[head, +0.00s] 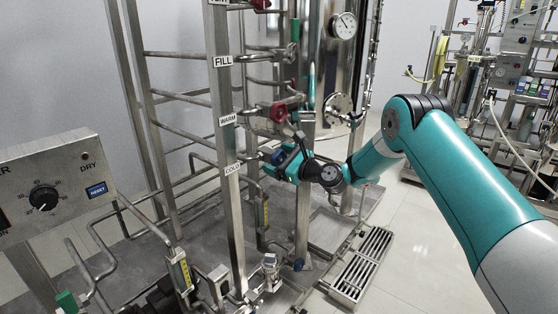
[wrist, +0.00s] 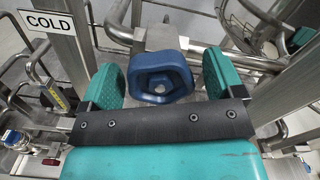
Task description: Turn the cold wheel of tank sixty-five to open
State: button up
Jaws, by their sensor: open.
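The cold wheel (wrist: 162,75) is a blue, rounded handwheel on a steel valve, seen in the wrist view just ahead of my gripper. A sign reading COLD (wrist: 43,33) stands to its upper left. In the head view the blue wheel (head: 279,157) shows partly behind my gripper, beside the COLD label (head: 232,169) on the post. My gripper (wrist: 164,82) is open, with one green finger pad on each side of the wheel. I cannot tell whether the pads touch it; a gap shows on both sides. No tank number is readable.
A red wheel (head: 279,112) sits above, near the WARM label (head: 228,120). Steel pipes and posts crowd around my gripper. A control box (head: 50,190) stands at the left. A floor grate (head: 362,262) lies below my arm.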

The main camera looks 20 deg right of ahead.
jog(key=shift+c, duration=0.4)
jog(key=c, duration=0.8)
